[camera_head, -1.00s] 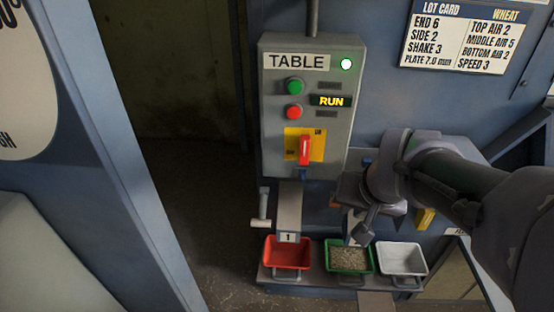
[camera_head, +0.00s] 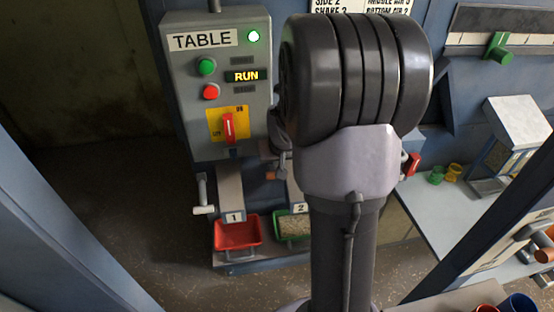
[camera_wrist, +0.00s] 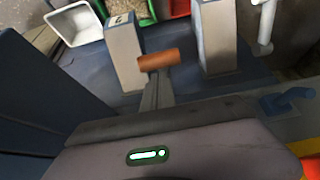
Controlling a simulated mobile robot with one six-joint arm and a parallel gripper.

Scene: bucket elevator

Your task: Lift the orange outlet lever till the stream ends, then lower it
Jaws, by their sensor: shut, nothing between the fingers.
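The orange lever handle (camera_wrist: 158,60) lies roughly level between two grey outlet chutes in the wrist view. It also shows as a small orange piece (camera_head: 271,175) in the head view, left of my arm. My gripper (camera_wrist: 152,93) is shut and empty, its narrow fingers pointing at the handle; I cannot tell whether they touch it. In the head view my arm hides most of the gripper. Chute 2 (camera_wrist: 125,52) stands beside the lever, above the green tray (camera_wrist: 133,8) that holds grain. No falling stream can be made out.
Chute 1 (camera_head: 229,182) ends above the empty red tray (camera_head: 237,233). A white tray (camera_wrist: 75,24) sits beside the green one. The TABLE control box (camera_head: 218,85) shows RUN with a green light. A pale T-handle (camera_head: 202,195) stands left of chute 1. A bench with small cups lies right.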

